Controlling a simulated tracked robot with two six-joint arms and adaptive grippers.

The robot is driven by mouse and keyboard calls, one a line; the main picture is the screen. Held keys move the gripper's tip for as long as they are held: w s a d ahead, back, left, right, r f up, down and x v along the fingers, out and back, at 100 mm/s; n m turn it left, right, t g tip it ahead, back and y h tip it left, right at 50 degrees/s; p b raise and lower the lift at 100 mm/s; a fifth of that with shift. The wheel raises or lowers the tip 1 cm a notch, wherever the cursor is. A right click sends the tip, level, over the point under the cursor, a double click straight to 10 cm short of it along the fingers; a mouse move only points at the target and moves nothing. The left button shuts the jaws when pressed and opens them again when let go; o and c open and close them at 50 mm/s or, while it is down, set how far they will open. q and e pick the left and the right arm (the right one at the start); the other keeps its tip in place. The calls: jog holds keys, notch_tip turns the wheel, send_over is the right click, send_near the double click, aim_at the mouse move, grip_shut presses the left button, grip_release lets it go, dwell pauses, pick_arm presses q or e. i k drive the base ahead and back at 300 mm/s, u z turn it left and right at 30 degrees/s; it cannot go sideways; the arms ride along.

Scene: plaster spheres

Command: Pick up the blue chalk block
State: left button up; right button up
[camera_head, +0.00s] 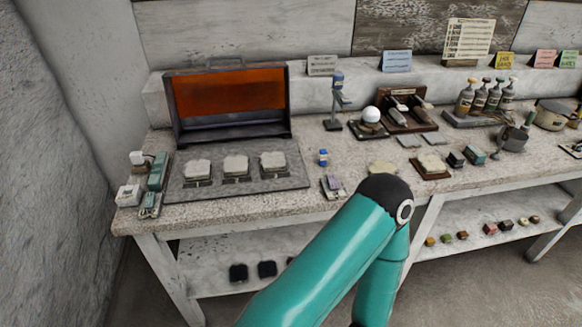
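A small upright blue block with a pale band (323,157) stands on the speckled worktop (225,207), right of the grey mat. It is the only clearly blue block-like item on the worktop, but it is too small to confirm that it is chalk. A small purple and pale item lies just in front of it. One teal arm of mine rises from the bottom centre, bends at a dark joint right of the block, and goes down out of the picture. Neither gripper is in view.
An open case with an orange panel (229,104) stands behind a grey mat (240,186) with several pale pads. A metal stand (333,110) is behind the block. Teal boxes (157,172) sit at the left end. The lower shelf (475,249) holds small coloured cubes.

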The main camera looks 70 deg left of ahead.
aim_at(323, 155)
jog(key=u, duration=0.1)
jog(key=k, duration=1.05)
jog(key=u, duration=0.9)
jog(key=i, duration=0.85)
